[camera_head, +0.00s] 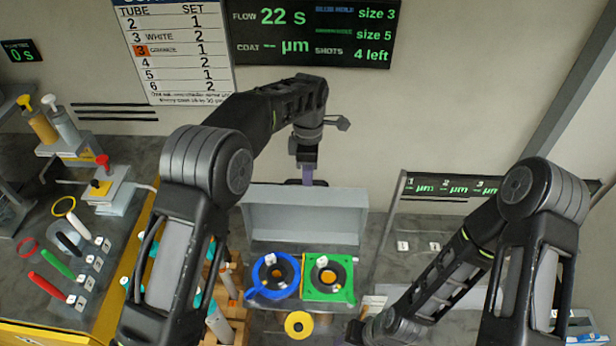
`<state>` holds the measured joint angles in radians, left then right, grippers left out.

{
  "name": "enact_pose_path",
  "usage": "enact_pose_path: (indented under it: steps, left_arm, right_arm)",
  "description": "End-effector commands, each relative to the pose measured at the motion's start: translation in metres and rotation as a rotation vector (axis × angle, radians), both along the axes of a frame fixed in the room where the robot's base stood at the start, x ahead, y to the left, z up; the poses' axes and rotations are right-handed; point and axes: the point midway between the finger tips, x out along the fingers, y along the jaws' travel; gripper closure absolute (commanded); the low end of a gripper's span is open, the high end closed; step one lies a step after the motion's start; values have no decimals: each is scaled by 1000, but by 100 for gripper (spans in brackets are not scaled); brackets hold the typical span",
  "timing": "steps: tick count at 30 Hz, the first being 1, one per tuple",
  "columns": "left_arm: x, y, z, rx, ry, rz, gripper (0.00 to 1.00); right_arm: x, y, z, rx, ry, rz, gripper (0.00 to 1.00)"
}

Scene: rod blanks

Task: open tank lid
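A light grey tank-like box or raised lid (305,225) stands against the wall at mid picture; I cannot tell which part is the lid. My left gripper (306,178) is at its top back edge, pointing down. A small purple piece shows at the fingertips; whether it is held or is part of the box I cannot tell. The finger gap is too small to see. In front of the box are a blue ring holder (262,284) and a green square holder (312,293). My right gripper (360,334) is low at the bottom edge, mostly hidden by its own wrist.
A yellow ring (298,325) lies in front of the holders. At left are red, green and white handled tools (60,272) and yellow and white plungers (60,122). A dark display (450,187) stands at right. Wooden racks stand behind my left forearm.

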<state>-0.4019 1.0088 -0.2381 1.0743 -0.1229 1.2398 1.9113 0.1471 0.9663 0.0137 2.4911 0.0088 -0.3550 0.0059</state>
Motion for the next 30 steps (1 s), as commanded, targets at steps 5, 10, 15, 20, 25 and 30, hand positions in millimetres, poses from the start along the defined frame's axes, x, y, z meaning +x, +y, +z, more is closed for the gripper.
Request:
enact_pose_path:
  steps: [5, 10, 15, 20, 25, 30]
  left_arm:
    - [2, 1, 2, -1, -6, 1, 71]
    - [1, 0, 2, -1, -4, 1, 64]
    - [1, 0, 2, -1, -3, 0, 64]
    - [2, -1, 10, -2, -6, 0, 64]
    - [4, -1, 34, -3, -8, 0, 64]
    - [6, 0, 70, -2, -6, 2, 64]
  right_arm:
    - [0, 0, 0, 0, 0, 0, 64]
    - [0, 0, 0, 0, 0, 0, 64]
    - [0, 0, 0, 0, 0, 0, 64]
    - [0, 0, -2, 1, -1, 0, 64]
    - [1, 0, -7, 2, -3, 0, 64]
    - [1, 0, 4, 2, -2, 1, 64]
